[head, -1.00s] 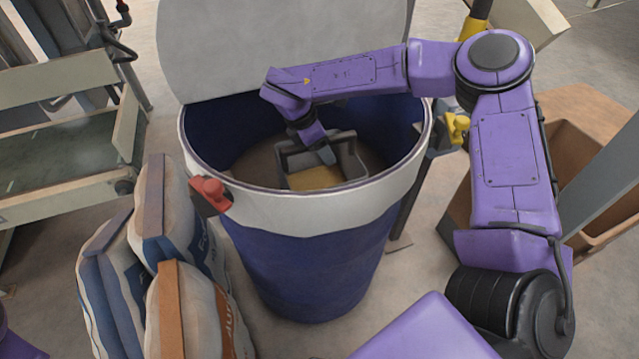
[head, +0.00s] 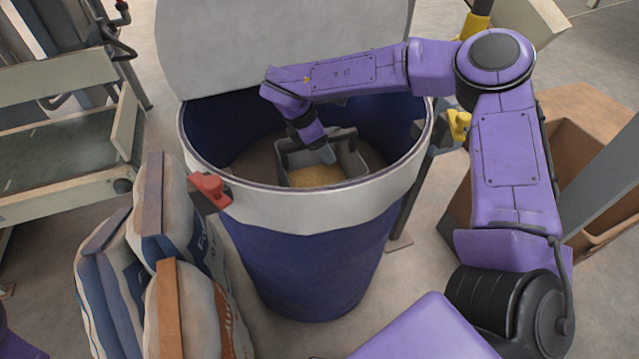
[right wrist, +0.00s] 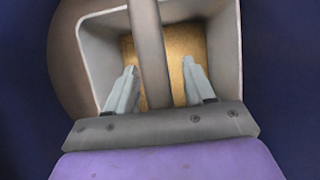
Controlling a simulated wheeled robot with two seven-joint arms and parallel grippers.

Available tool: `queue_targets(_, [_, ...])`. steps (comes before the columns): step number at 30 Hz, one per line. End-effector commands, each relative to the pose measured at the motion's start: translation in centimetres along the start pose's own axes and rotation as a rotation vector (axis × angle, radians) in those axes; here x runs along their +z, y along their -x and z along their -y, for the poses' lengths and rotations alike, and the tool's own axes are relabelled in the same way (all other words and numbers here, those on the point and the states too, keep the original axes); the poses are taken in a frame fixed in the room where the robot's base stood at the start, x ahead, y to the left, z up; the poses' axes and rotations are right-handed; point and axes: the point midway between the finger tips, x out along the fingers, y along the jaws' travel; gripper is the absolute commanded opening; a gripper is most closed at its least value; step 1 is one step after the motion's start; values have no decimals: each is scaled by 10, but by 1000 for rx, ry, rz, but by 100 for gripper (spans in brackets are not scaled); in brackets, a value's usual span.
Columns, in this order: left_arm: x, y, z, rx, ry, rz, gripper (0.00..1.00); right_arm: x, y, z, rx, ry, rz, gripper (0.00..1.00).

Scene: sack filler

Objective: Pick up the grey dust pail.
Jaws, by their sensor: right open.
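The grey dust pail (head: 352,160) stands inside the blue drum, with yellowish dust in it. In the right wrist view the pail (right wrist: 228,60) fills much of the picture, and its grey handle bar (right wrist: 148,40) crosses over the opening. My right gripper (head: 327,155) reaches down into the drum at the pail. In the right wrist view its open fingers (right wrist: 159,65) are apart, one on each side of the handle bar. I cannot tell whether either finger touches it. My left gripper is not in view.
The blue drum (head: 305,255) has a pale rim band around the pail and a red clamp (head: 211,190) at its left. A round grey lid (head: 280,45) stands behind it. Filled sacks (head: 165,240) lean at the left. A brown bin (head: 590,215) is at the right.

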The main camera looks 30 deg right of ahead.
Motion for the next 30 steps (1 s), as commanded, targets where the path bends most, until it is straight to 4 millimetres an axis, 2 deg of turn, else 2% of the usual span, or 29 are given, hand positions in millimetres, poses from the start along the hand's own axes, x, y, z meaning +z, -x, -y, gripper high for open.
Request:
queue_targets(2, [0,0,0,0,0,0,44,0,0,0,0,0,0,53])
queue_targets(7, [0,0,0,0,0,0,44,0,0,0,0,0,0,1])
queue_targets(17, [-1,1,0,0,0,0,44,1,2,0,2,0,-1,0])
queue_targets(22, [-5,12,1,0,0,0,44,4,10,0,2,0,-1,0])
queue_targets(23, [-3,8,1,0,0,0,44,5,12,-1,4,-2,-1,0])
queue_targets(26, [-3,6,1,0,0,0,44,12,28,-1,6,-4,-2,0])
queue_targets(30, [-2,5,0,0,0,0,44,30,68,-1,10,-4,-1,0])
